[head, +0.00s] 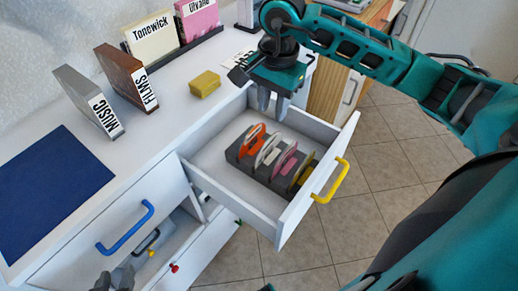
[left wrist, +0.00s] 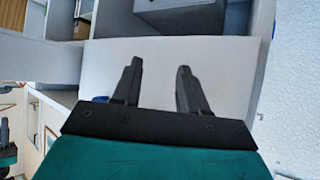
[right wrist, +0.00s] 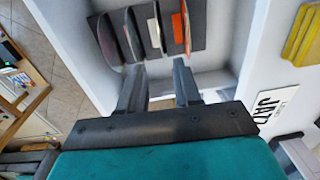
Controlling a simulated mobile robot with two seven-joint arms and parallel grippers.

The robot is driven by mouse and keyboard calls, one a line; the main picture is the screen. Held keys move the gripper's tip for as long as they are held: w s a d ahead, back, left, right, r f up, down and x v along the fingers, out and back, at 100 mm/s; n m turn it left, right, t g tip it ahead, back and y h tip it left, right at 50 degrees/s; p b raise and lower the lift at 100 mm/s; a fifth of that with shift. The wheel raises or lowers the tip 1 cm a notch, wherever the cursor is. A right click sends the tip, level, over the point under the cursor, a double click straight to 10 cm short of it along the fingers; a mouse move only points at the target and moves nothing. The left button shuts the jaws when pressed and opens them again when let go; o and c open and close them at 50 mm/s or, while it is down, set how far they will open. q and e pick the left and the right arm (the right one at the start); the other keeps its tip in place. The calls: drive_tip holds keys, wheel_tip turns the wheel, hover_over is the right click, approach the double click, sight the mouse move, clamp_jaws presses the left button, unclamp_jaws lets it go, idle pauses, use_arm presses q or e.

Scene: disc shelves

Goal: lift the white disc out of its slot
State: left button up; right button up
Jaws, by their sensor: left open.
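The white disc (head: 266,147) stands upright in a slot of the dark grey rack (head: 233,154) inside the open drawer, between an orange disc (head: 251,137) and a pink disc (head: 285,160). In the right wrist view the white disc (right wrist: 154,33) appears edge-on beside the orange one. My right gripper (head: 273,107) points down over the back of the drawer, above and apart from the discs. Its fingers (right wrist: 158,85) are spread and empty. My left gripper (head: 112,279) is low by the cabinet front, open and empty; its fingers show in the left wrist view (left wrist: 157,80).
A yellow disc (head: 303,171) stands at the rack's near end. The drawer (head: 319,178) has a yellow handle (head: 332,181). On the top are a yellow block (head: 205,84), labelled cases (head: 127,77) and a blue mat (head: 52,198). A blue-handled drawer (head: 125,229) is at lower left.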

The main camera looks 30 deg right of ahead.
hover_over(270, 138)
wheel_tip(270, 138, down, 6)
wheel_tip(270, 138, down, 5)
drive_tip(key=shift+w+f+b, duration=0.1)
drive_tip(key=shift+f+b, duration=0.1)
drive_tip(key=shift+b, duration=0.3)
drive_tip(key=shift+d, duration=0.1)
clamp_jaws()
